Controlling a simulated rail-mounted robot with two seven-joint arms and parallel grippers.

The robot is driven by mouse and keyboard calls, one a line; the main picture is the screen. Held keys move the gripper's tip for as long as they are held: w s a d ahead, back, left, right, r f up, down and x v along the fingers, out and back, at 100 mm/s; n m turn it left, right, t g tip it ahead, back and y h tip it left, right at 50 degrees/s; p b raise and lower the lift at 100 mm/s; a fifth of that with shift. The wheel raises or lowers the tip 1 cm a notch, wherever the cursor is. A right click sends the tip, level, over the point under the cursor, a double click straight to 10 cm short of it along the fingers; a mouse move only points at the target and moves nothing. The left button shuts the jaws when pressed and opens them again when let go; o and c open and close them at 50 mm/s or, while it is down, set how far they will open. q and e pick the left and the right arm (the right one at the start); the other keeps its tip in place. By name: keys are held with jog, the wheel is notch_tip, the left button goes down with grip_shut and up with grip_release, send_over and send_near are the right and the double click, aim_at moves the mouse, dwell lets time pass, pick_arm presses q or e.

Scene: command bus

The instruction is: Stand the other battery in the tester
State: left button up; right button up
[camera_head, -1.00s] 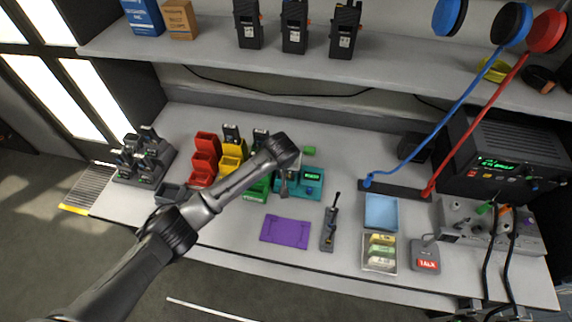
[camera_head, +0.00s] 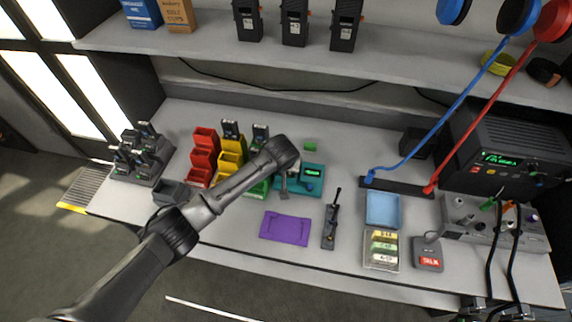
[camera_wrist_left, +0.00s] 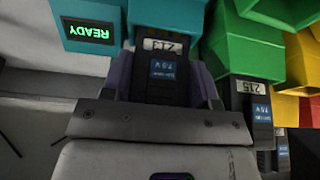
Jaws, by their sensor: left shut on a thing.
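The teal tester (camera_head: 313,186) stands mid-bench with a lit green display. In the left wrist view the tester (camera_wrist_left: 88,38) fills the upper left, its display reading READY upside down. My left gripper (camera_wrist_left: 165,85) is shut on a dark battery (camera_wrist_left: 166,65) with a white number label and a blue label. The battery's far end is against or inside the tester's teal body; I cannot tell whether it is seated. In the head view my left gripper (camera_head: 286,190) is at the tester's left side, and my arm hides the held battery. Another dark battery (camera_wrist_left: 248,98) sits at the green bin.
Red bins (camera_head: 203,155), yellow bins (camera_head: 230,160) and green bins (camera_head: 258,187) stand close left of the tester. A purple mat (camera_head: 286,229) lies in front. A handheld tool (camera_head: 330,222) and blue tray (camera_head: 382,209) are to the right.

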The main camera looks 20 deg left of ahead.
pick_arm(q)
jog(key=shift+f, duration=0.15)
dwell(0.6)
jog(key=o, duration=1.1)
jog(key=shift+c, duration=0.2)
jog(key=p+v, duration=0.2)
jog(key=v, duration=1.1)
jog(key=shift+r, duration=0.35)
